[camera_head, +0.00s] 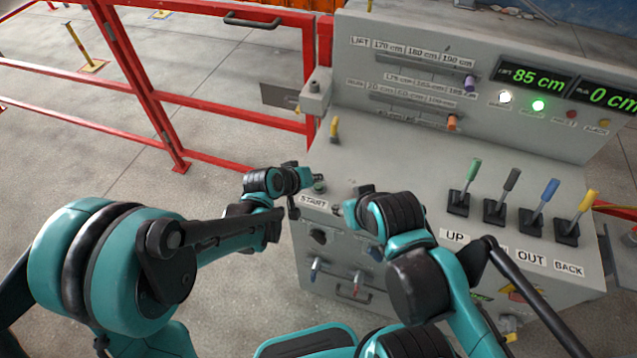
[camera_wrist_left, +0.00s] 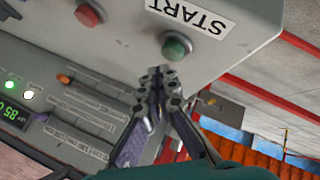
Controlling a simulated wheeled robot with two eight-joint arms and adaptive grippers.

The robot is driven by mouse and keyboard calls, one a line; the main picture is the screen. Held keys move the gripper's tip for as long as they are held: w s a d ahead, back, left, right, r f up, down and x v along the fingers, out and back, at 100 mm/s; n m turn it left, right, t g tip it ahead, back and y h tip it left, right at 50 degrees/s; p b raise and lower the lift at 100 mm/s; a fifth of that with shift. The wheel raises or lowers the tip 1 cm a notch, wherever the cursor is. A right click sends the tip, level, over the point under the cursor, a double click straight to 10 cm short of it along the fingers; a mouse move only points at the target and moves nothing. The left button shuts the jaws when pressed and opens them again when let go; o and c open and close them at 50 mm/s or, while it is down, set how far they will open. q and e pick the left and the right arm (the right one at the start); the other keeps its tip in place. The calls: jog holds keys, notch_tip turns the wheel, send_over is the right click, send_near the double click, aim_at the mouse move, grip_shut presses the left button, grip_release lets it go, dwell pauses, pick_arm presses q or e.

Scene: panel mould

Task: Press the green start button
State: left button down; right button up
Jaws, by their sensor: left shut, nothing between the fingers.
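The green start button (camera_head: 319,186) sits on the left end of the grey console's ledge, just above its START label (camera_head: 313,202). In the left wrist view the green button (camera_wrist_left: 176,46) shows clearly, with the START label (camera_wrist_left: 193,14) upside down above it. My left gripper (camera_head: 312,178) is close beside the button. Its fingertips (camera_wrist_left: 160,72) are shut and empty, a little below the button in the wrist view; I cannot tell how high they are above the ledge. My right gripper (camera_head: 338,208) is near the label, and its fingers are too small and covered to read.
A red button (camera_wrist_left: 88,12) sits beside the green one in the wrist view. Several levers (camera_head: 512,205) stand on the ledge at right. The upright panel has sliders and a display reading 85 cm (camera_head: 535,76). A red fence (camera_head: 215,100) stands at left.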

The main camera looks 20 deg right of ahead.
pick_arm(q)
jog(key=shift+r+p, duration=1.8)
jog(key=shift+r, duration=0.7)
jog(key=s+a+r+t+y+b, duration=0.1)
jog(key=s+a+y+b, duration=0.15)
jog(key=a, duration=0.65)
jog(key=s+a+r+y+b, duration=0.1)
jog(key=s+a+b, duration=0.15)
jog(key=a, duration=0.65)
jog(key=s+a+f+y+b, duration=0.2)
jog(key=s+a, duration=0.3)
jog(key=a, duration=0.2)
jog(key=s+a+f+n+y+b, duration=0.1)
jog(key=s+a+b, duration=0.2)
jog(key=s+a, duration=0.3)
jog(key=shift+s+a+f+y, duration=0.2)
jog(key=shift+a+f+y, duration=0.2)
jog(key=shift+a, duration=0.2)
